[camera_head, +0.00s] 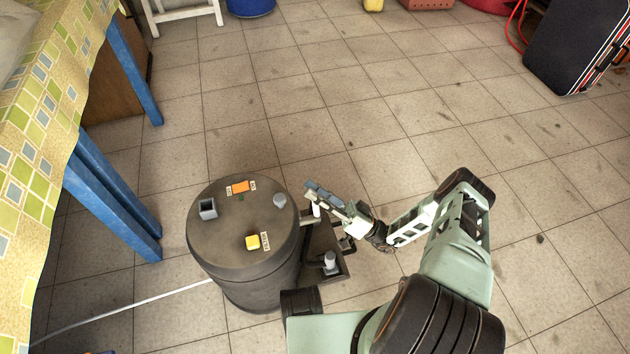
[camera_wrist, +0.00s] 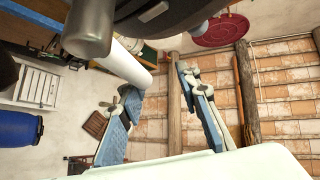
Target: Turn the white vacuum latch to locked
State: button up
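The vacuum (camera_head: 235,262) is a dark grey upright drum on the floor. The white latch (camera_head: 316,210) shows as a small white piece at its right side, partly hidden by my gripper (camera_head: 313,192). In the wrist view the latch is a white cylinder (camera_wrist: 122,64) joined to a grey rounded part. My gripper (camera_wrist: 158,84) is open there, its blue-padded fingers apart. The white cylinder's free end is by the left fingertip, near the gap between the fingers. I cannot tell whether they touch.
The vacuum's top carries an orange switch (camera_head: 240,187), a yellow button (camera_head: 253,242), a grey square socket (camera_head: 208,208) and a grey knob (camera_head: 280,200). A dark bracket (camera_head: 338,272) with a grey peg stands at its right. A blue-legged table (camera_head: 100,195) is left.

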jog(key=shift+r, duration=2.7)
